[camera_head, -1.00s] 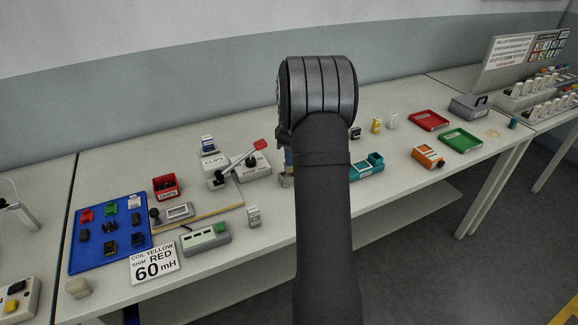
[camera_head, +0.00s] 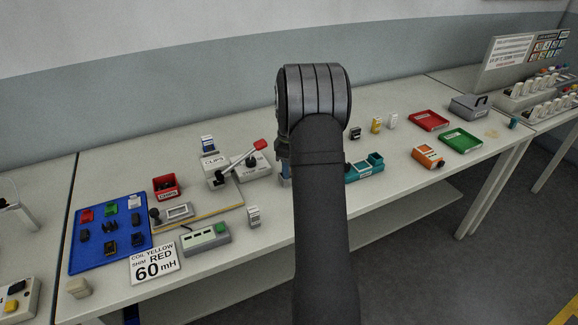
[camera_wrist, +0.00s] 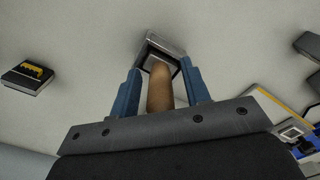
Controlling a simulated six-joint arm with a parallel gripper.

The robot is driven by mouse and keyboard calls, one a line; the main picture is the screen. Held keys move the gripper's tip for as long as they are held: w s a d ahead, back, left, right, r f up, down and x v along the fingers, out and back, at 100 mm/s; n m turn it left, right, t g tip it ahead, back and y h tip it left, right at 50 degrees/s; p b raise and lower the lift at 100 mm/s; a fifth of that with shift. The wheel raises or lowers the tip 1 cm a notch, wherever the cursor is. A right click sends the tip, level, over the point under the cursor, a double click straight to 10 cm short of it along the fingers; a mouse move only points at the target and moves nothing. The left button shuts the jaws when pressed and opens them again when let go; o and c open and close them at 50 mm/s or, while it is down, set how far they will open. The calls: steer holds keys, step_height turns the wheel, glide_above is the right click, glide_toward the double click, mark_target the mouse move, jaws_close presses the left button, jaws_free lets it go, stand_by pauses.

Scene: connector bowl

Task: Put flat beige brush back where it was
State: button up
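My gripper (camera_wrist: 160,68) shows in the wrist view, with two blue fingers on either side of a tan, rounded piece (camera_wrist: 160,92) with a grey, square-edged end. I take this piece to be the beige brush. The fingertips meet the sides of its grey end, and gaps show beside the tan part. Its far end is hidden. In the head view my own arm covers the gripper; only a bit of blue finger (camera_head: 285,168) shows left of the arm, above the table.
A blue tray (camera_head: 75,262) with small parts lies at the left, next to a 60 mH sign (camera_head: 153,264). A lever device (camera_head: 217,172) stands left of my arm. A teal holder (camera_head: 364,168), an orange box (camera_head: 428,156) and red (camera_head: 428,120) and green (camera_head: 460,140) trays stand right.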

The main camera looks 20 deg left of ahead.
step_height(320, 180, up, 12)
steer(key=shift+r, duration=0.2)
stand_by(0.4)
steer(key=shift+f, duration=0.1)
step_height(320, 180, down, 13)
steer(key=shift+r, duration=2.25)
steer(key=shift+f, duration=0.1)
